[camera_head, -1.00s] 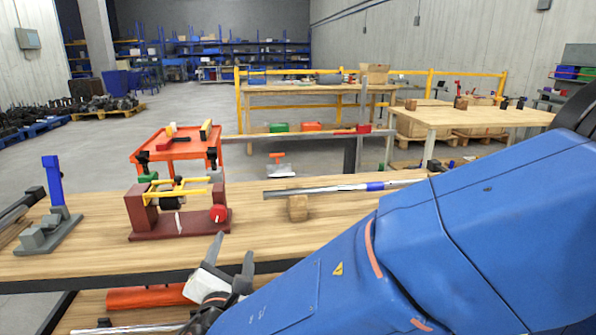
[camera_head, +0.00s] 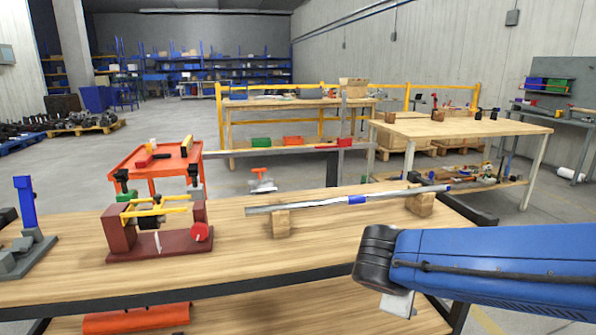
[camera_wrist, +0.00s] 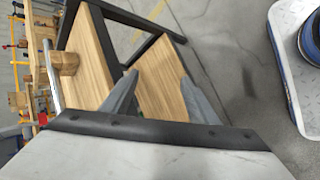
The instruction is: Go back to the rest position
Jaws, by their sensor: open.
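My gripper (camera_wrist: 160,98) shows in the wrist view with its two grey fingers apart and nothing between them. In the head view my blue arm reaches in from the right, and a pale part of the gripper end (camera_head: 397,303) shows below its dark wrist, at the bench's front right. The fingertips are hidden there. The maroon screw-jack fixture (camera_head: 160,243) with yellow bars and a red knob stands on the wooden bench (camera_head: 320,245), left of the gripper and apart from it.
A long metal bar (camera_head: 300,205) with a blue band rests on two wooden blocks. A grey-and-blue device (camera_head: 25,245) stands at the bench's left end. An orange object (camera_head: 135,318) lies on the lower shelf. Floor (camera_head: 520,220) is open to the right.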

